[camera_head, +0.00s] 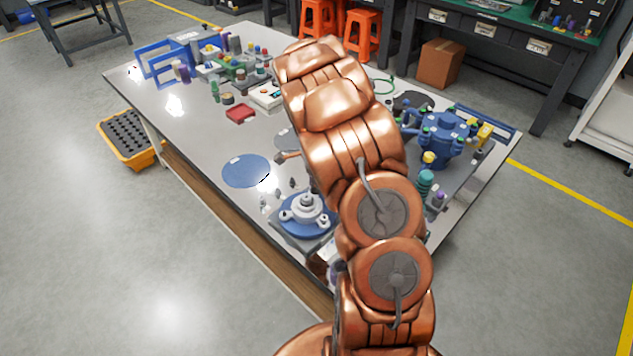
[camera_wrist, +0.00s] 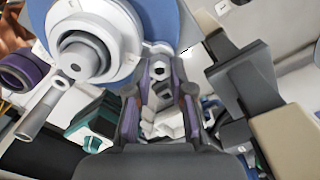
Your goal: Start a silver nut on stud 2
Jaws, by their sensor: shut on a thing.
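In the head view a silver flange fitting (camera_head: 308,208) with lugs around a central hub sits on a blue round base near the table's front edge. The wrist view shows its ringed hub (camera_wrist: 85,55) at upper left, on the blue base (camera_wrist: 158,18). My gripper (camera_wrist: 161,62) is close beside the blue base, its fingers shut on a small pale silver piece with a dark hole, apparently the nut (camera_wrist: 160,47). I cannot tell whether the nut touches a stud, or which stud is number 2. The copper arm hides my gripper in the head view.
A blue disc (camera_head: 246,170) and small silver parts (camera_head: 279,183) lie left of the fitting. A red tray (camera_head: 240,113) and assorted parts stand farther back. A blue pump-like assembly (camera_head: 438,138) stands at right. The table's left front is mostly clear.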

